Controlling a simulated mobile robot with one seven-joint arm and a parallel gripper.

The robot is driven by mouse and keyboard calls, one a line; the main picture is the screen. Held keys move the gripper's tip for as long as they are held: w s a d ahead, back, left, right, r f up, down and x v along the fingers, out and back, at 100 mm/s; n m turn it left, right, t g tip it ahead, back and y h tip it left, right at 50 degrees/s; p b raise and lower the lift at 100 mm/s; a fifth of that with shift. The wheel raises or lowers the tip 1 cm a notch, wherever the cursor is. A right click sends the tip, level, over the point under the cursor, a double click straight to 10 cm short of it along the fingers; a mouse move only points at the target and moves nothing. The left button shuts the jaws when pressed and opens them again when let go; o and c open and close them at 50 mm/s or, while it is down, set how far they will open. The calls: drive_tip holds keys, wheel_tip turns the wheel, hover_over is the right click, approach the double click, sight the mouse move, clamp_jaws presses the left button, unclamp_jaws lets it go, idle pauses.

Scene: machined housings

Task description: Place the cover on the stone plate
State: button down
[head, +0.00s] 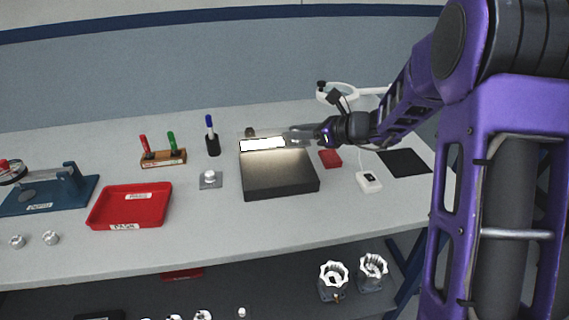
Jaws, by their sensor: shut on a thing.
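The stone plate (278,178) is a thick dark slab on the table in the head view. A bright white patch lies along its far edge; it looks like glare. My gripper (295,136) reaches in from the right, over the plate's far edge. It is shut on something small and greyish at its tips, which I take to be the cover. Its shape is too small and blurred to make out. I cannot tell whether it touches the plate.
Left of the plate are a small square metal part with a knob (210,179), a black pen cup (212,145), a marker rack (163,158) and a red tray (130,207). Right are a red box (330,158), a white device (368,182) and a black mat (404,162). The plate's near surface is clear.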

sight(294, 168)
wheel_tip(294, 168, down, 9)
drive_tip(key=shift+r+b, duration=0.15)
drive_tip(key=shift+b, duration=0.5)
drive_tip(key=shift+f, duration=0.25)
drive_tip(key=c, duration=0.6)
unclamp_jaws()
drive_tip(key=shift+r, duration=0.1)
drive_tip(key=shift+r, duration=0.1)
drive_tip(key=shift+r, duration=0.15)
drive_tip(key=p+v, duration=0.1)
drive_tip(key=v, duration=1.1)
